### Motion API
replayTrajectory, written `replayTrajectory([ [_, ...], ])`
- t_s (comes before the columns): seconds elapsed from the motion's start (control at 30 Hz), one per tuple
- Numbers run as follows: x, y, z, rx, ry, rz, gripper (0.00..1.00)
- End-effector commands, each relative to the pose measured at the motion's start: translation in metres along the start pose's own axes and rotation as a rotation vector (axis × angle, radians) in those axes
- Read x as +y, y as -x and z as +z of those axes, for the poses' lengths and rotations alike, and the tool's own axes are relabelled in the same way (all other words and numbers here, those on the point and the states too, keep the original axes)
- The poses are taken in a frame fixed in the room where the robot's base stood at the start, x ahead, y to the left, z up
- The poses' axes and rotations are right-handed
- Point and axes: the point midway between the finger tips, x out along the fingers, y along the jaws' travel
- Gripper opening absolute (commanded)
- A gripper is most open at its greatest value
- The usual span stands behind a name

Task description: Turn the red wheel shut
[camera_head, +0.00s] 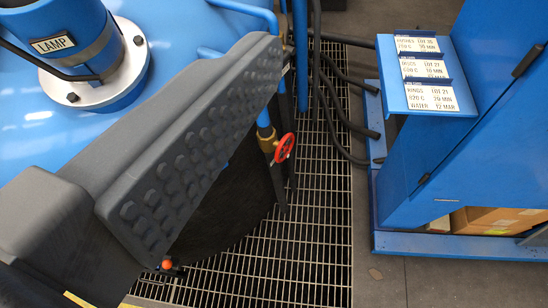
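The red wheel (284,148) is a small spoked handwheel seen at an angle. It sits on a brass valve (267,143) on an upright blue pipe, right of the picture's middle. My gripper (205,130) crosses the left half as one large dark grey finger with a knobbed pad. The pad faces right and is bare, with nothing against it; the other finger is out of view. The finger's far end is up and left of the wheel in the picture. The finger is apart from the wheel and hides part of what lies behind it.
A blue tank top with a flanged "LAMP" fitting (72,45) fills the upper left. A small red ball knob (166,264) shows low. Metal grating (300,245) covers the floor below the wheel. Black hoses (335,90) hang right of it. A blue cabinet (460,150) with labels stands right.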

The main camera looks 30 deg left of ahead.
Motion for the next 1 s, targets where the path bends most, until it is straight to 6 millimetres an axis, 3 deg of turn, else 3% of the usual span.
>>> replayTrajectory([
  [0.1,-0.013,-0.045,0.024,-0.083,0.009,-0.077,1.00],
  [0.4,-0.048,-0.146,0.081,-0.241,0.031,-0.317,1.00],
  [1.0,-0.103,-0.310,0.203,-0.307,0.067,-0.812,1.00],
])
